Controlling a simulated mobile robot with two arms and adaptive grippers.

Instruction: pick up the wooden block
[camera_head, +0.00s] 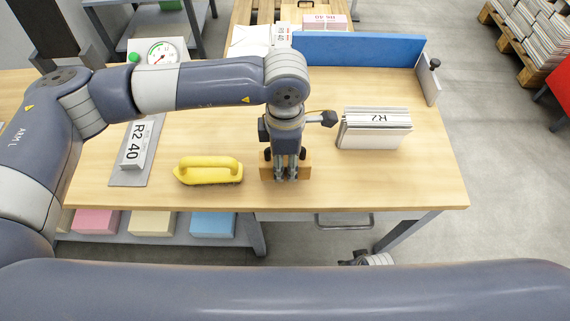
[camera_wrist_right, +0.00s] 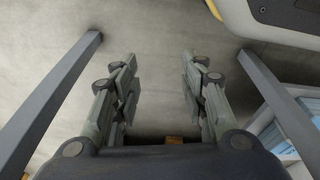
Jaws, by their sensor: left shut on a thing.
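The wooden block (camera_head: 304,168) stands at the front middle of the wooden table (camera_head: 385,185) in the head view. My left gripper (camera_head: 286,176) points down and is shut on the wooden block. Its fingers hide the middle of the block, and I cannot tell whether the block touches the table. My right gripper (camera_wrist_right: 157,75) is open and empty in its wrist view, over grey floor. In the head view only a small part of it shows below the table's front edge.
A yellow handled tool (camera_head: 208,170) lies left of the block, and a stack of papers (camera_head: 374,132) is to its right. An R2 40 sign (camera_head: 135,143), a dial scale (camera_head: 160,53) and a blue fence (camera_head: 358,50) are farther out. The front right of the table is clear.

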